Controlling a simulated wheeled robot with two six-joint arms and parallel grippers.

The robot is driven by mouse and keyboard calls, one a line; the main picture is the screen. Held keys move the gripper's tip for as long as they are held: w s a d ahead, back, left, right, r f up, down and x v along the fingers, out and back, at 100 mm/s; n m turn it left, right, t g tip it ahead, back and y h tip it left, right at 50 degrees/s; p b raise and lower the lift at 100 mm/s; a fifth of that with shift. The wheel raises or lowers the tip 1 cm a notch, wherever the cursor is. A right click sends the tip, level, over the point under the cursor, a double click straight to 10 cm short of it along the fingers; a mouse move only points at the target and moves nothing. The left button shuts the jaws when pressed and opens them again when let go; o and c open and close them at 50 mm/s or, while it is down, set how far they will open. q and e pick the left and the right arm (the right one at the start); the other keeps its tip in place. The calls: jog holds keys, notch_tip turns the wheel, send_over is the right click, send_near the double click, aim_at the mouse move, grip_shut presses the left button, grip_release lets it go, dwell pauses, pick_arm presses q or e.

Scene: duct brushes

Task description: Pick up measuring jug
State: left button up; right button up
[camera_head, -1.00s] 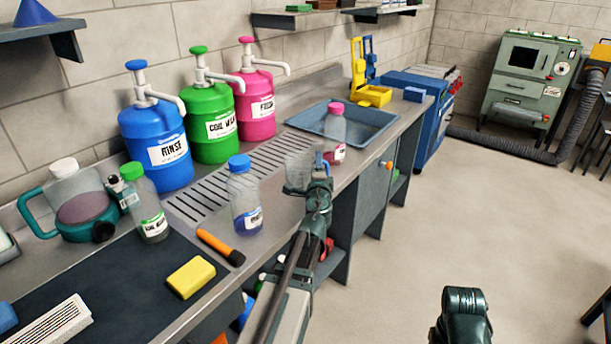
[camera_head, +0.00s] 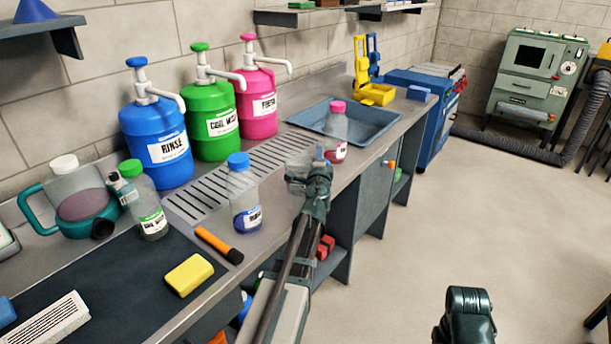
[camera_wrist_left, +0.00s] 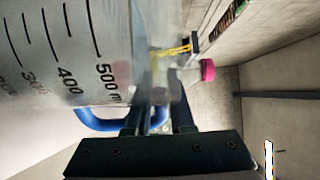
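The measuring jug (camera_head: 298,168) is clear and faint in the head view, near the front edge of the steel counter and partly hidden by my left gripper (camera_head: 318,172). In the left wrist view the jug's clear wall (camera_wrist_left: 60,50) with black graduation marks fills the upper left. Its blue handle (camera_wrist_left: 95,120) curves toward my left gripper (camera_wrist_left: 160,105). The gripper's dark fingers are apart on either side of part of the handle; I see no clear contact. My right gripper is not in view, only a part of my right arm at the bottom.
A blue-capped bottle (camera_head: 243,195) stands left of the jug, and a pink-capped bottle (camera_head: 336,130) stands beyond it by the blue-grey tray (camera_head: 375,128). An orange-handled tool (camera_head: 215,242) and yellow sponge (camera_head: 189,275) lie nearer. Pump containers stand along the wall.

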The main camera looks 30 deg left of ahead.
pick_arm(q)
grip_shut()
dwell(1.0)
